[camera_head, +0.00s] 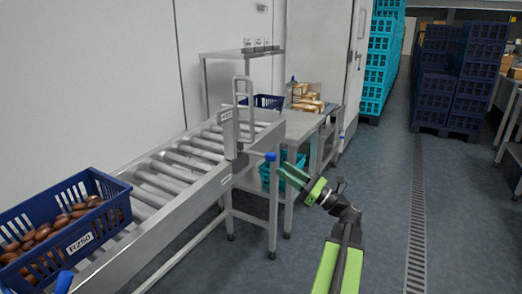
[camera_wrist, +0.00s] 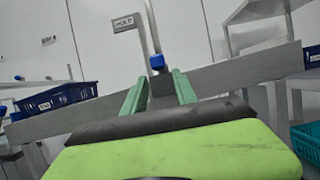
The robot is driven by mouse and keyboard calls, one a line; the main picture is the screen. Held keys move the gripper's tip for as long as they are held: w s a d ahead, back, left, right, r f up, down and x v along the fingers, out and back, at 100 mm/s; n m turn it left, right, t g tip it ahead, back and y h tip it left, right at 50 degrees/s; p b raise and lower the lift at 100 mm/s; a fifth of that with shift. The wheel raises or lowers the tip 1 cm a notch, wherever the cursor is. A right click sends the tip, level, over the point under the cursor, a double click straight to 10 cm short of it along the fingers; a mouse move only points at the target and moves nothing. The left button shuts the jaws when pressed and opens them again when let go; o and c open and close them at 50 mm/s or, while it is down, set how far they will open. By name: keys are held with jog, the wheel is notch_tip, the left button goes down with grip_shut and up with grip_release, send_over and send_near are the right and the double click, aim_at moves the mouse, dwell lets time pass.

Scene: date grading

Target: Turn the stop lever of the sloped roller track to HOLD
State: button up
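The sloped roller track (camera_head: 205,185) runs from the lower left up to a metal stop frame (camera_head: 243,95). A blue ball knob (camera_head: 271,156), apparently the stop lever's end, sits at the track's near side; its arm is hard to make out. The knob also shows in the wrist view (camera_wrist: 157,62), just ahead of my fingers. A HOLD plate (camera_wrist: 124,23) is above and left of it there. My gripper (camera_head: 282,172) is open, its green fingers (camera_wrist: 158,84) apart with the knob seen between and beyond them. I see no clear contact.
A dark blue crate of dates (camera_head: 105,184) labelled R250 sits low on the track, near another blue knob (camera_head: 64,281). A steel table (camera_head: 300,125) with boxes stands beyond the stop.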

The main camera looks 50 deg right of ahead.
aim_at(262, 154)
jog(key=p+x, duration=0.3)
jog(key=x, duration=0.7)
jog(key=shift+w, duration=0.1)
jog(key=shift+c, duration=0.3)
grip_shut()
dwell(0.7)
